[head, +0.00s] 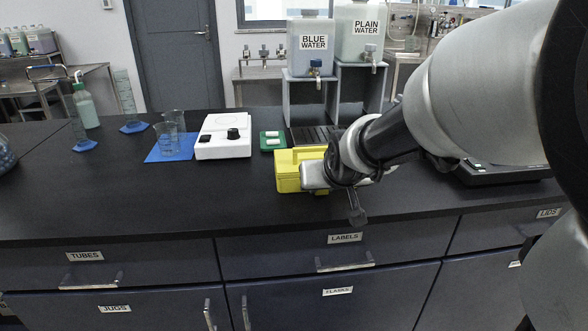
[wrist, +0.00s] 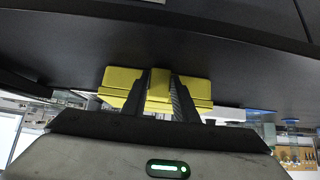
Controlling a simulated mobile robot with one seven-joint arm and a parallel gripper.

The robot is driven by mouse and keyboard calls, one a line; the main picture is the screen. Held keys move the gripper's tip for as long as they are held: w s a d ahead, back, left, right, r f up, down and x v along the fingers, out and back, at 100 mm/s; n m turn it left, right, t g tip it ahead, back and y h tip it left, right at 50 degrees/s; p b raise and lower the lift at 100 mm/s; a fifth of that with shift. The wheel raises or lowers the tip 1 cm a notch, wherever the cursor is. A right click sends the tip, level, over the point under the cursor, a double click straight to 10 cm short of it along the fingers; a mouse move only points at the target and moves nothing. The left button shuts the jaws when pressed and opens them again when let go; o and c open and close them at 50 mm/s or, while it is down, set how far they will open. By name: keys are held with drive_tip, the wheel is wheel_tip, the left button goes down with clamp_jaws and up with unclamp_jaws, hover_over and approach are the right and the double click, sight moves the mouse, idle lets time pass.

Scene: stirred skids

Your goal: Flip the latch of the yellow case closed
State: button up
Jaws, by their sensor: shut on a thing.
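The yellow case (head: 288,172) stands on the black bench top, left of my arm's end in the head view. My gripper (head: 308,177) is at its right front side, and the arm hides part of the case. In the wrist view, the case (wrist: 118,82) is straight ahead of the gripper (wrist: 160,92). The two dark fingers stand on either side of a narrow yellow middle part of the case, shut on it. I cannot tell whether this part is the latch, and I see no separate latch in the head view.
Behind the case are a small green tray (head: 272,141), a white device (head: 223,136) and a blue mat (head: 163,150) with beakers. Stands with the blue water (head: 311,52) and plain water (head: 362,40) tanks are at the back. The bench's left front is clear.

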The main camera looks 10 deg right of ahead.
drive_tip(key=o, duration=1.1)
drive_tip(key=shift+c, duration=0.2)
drive_tip(key=p+v, duration=0.5)
drive_tip(key=v, duration=1.2)
drive_tip(key=shift+s, duration=0.2)
drive_tip(key=shift+s+r, duration=0.1)
